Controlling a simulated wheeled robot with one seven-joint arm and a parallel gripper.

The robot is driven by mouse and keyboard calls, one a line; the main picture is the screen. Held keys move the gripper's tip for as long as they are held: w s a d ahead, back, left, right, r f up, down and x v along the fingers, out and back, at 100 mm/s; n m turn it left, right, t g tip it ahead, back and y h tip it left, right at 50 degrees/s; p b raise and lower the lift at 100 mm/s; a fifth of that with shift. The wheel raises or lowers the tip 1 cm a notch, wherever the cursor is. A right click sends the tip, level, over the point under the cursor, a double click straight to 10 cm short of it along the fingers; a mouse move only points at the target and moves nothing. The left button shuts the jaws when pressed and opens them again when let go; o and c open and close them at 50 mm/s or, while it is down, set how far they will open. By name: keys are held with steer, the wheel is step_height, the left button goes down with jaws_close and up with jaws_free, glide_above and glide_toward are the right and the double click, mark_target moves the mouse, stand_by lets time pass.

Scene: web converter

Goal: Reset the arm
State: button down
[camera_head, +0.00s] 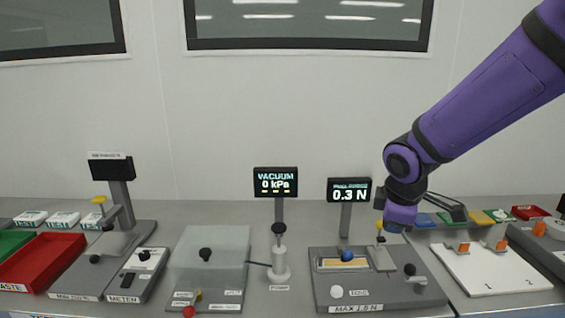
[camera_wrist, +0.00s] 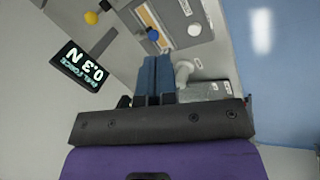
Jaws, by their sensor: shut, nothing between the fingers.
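My purple arm (camera_head: 480,95) reaches in from the upper right in the head view. Its end hangs above the right part of the bench, by the MAX 1.5 N force station (camera_head: 430,290). My gripper (camera_wrist: 164,62) shows in the wrist view with its two blue fingers side by side, shut and empty. In the head view the fingers are mostly hidden behind the wrist. The force display (camera_head: 349,190) reads 0.3 N and also shows tilted in the wrist view (camera_wrist: 78,66).
A vacuum display (camera_head: 276,182) reads 0 kPa at the middle. A clear-covered box (camera_head: 215,245), a meter (camera_head: 138,275) and a red waste tray (camera_head: 45,262) stand to the left. A white board (camera_head: 490,275) marked 1 and 2 lies at right. Space above the bench's left is clear.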

steer(key=s+d+r+m, duration=0.3)
steer(key=s+r+m, duration=0.3)
steer(key=s, duration=0.4)
steer(key=s+d+r+m+t+y, duration=0.1)
steer(key=s+d+r+m, duration=0.2)
steer(key=s+r+m, duration=0.4)
steer(key=s, duration=0.3)
steer(key=shift+d+t, duration=0.3)
steer(key=shift+d, duration=0.05)
steer(key=shift+r, duration=0.1)
